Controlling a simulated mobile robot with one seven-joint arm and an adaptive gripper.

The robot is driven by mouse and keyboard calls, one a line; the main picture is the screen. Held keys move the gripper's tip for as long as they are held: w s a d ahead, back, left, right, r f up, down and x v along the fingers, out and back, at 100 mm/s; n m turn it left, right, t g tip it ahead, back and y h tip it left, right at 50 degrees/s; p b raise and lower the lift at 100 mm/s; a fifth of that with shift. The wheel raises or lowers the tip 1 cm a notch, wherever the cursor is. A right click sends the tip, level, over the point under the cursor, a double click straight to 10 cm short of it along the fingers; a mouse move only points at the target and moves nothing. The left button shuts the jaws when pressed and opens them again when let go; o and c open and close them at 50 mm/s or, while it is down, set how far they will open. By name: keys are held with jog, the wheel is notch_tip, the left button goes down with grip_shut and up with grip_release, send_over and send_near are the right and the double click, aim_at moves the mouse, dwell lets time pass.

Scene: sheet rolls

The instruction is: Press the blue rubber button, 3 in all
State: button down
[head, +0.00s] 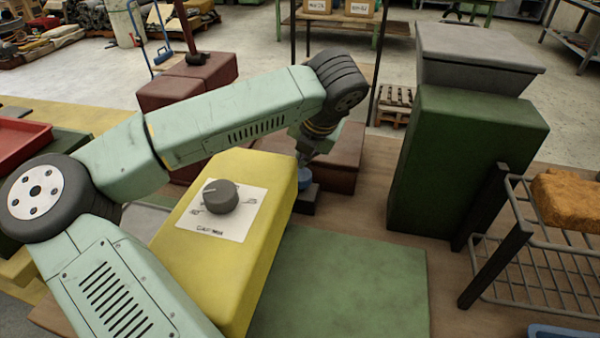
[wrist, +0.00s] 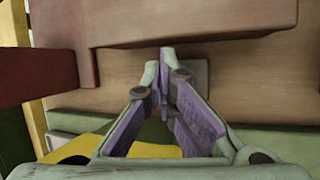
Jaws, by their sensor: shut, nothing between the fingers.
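The blue rubber button (head: 306,181) sits on a dark base (head: 305,203) on the wooden table, just beyond the right edge of the yellow box. My gripper points down right over the button in the head view, partly hidden by my own wrist. I cannot tell whether its tips touch the button. In the wrist view my gripper (wrist: 167,55) is shut with its purple-padded fingers together and nothing between them. There the blue of the button is hidden behind the fingers, and only a grey edge of the base (wrist: 202,75) shows beside them.
A yellow box (head: 250,245) with a dark dial (head: 221,196) stands left of the button. Dark red blocks (head: 342,160) stand close behind it. A green mat (head: 350,285) lies in front. A tall green box (head: 460,165) and a wire rack (head: 540,265) stand to the right.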

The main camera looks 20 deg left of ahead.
aim_at(302, 171)
jog(key=shift+f+b, duration=0.2)
jog(key=shift+b, duration=0.1)
jog(key=shift+f+b, duration=0.25)
jog(key=shift+b, duration=0.35)
jog(key=shift+s+d+f+b, duration=0.1)
jog(key=shift+s+f+b, duration=0.2)
jog(key=shift+f+b, duration=0.45)
jog(key=shift+s+d+f+b, duration=0.1)
jog(key=shift+s+f+b, duration=0.3)
jog(key=shift+b, duration=0.55)
dwell(0.7)
jog(key=shift+w+a, duration=0.1)
jog(key=shift+w, duration=0.15)
dwell(0.4)
jog(key=shift+a+r+b, duration=0.1)
jog(key=shift+r+b, duration=0.2)
jog(key=shift+w+r, duration=0.1)
jog(key=shift+w+r+p, duration=0.15)
jog(key=shift+r+p, duration=0.45)
jog(key=shift+r, duration=0.7)
jog(key=shift+w+r+p, duration=0.3)
jog(key=shift+r, duration=0.2)
jog(key=shift+w+r+p, duration=0.25)
jog(key=shift+r, duration=0.2)
